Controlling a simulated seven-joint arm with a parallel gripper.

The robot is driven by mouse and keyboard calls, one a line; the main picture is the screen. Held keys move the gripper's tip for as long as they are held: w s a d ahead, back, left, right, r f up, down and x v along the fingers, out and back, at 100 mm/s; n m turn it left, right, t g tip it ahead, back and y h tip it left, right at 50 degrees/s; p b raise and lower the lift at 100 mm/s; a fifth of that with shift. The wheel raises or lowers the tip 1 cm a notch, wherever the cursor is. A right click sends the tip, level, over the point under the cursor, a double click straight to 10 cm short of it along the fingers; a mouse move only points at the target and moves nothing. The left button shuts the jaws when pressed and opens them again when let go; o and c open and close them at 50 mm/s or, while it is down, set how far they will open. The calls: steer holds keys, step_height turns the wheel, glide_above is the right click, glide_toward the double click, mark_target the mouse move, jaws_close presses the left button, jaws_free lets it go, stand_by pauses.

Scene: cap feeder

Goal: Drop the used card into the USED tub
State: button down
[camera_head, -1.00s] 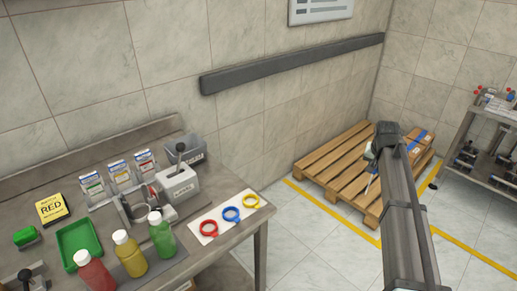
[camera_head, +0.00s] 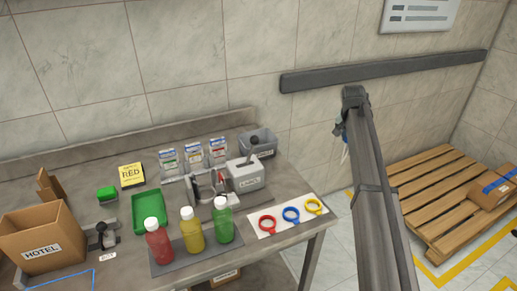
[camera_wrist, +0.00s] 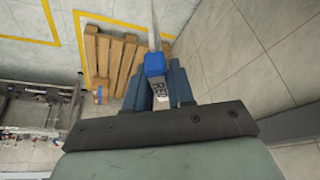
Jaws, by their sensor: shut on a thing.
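My gripper (camera_wrist: 158,80) is shut on a slim piece (camera_wrist: 155,64) with a blue part, a small pale label marked with letters that look like RED, and a long pale strip pointing away. I cannot tell whether it is the used card. In the head view my gripper (camera_head: 346,128) hangs in front of the wall, right of the bench and well apart from it. A grey open tub (camera_head: 257,142) stands at the back right of the bench; its label is too small to read. Its inside is mostly hidden.
A grey labelled box (camera_head: 245,174) stands in front of the tub. Several upright colour-marked packs (camera_head: 193,153) stand left of it. Bottles (camera_head: 191,230) and coloured rings (camera_head: 291,215) line the front. A wall rail (camera_head: 400,67) runs behind my arm; a pallet (camera_head: 430,190) lies right.

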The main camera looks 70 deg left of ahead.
steer(key=s+a+r+n, duration=0.1)
steer(key=s+a+r, duration=0.2)
steer(key=s+a, duration=0.75)
steer(key=s+a+r+n, duration=0.1)
steer(key=s+a+r, duration=0.2)
steer(key=s+a, duration=0.8)
steer(key=s+f+y, duration=0.1)
steer(key=s+f, duration=0.4)
steer(key=f, duration=0.4)
steer(key=shift+f+n+g, duration=0.15)
steer(key=shift+n+g, duration=0.15)
steer(key=shift+n, duration=0.1)
steer(key=c, duration=0.9)
jaws_free()
steer(key=shift+s, duration=0.1)
steer(key=v, duration=1.3)
steer(key=shift+d+r, duration=0.1)
steer(key=shift+r, duration=0.3)
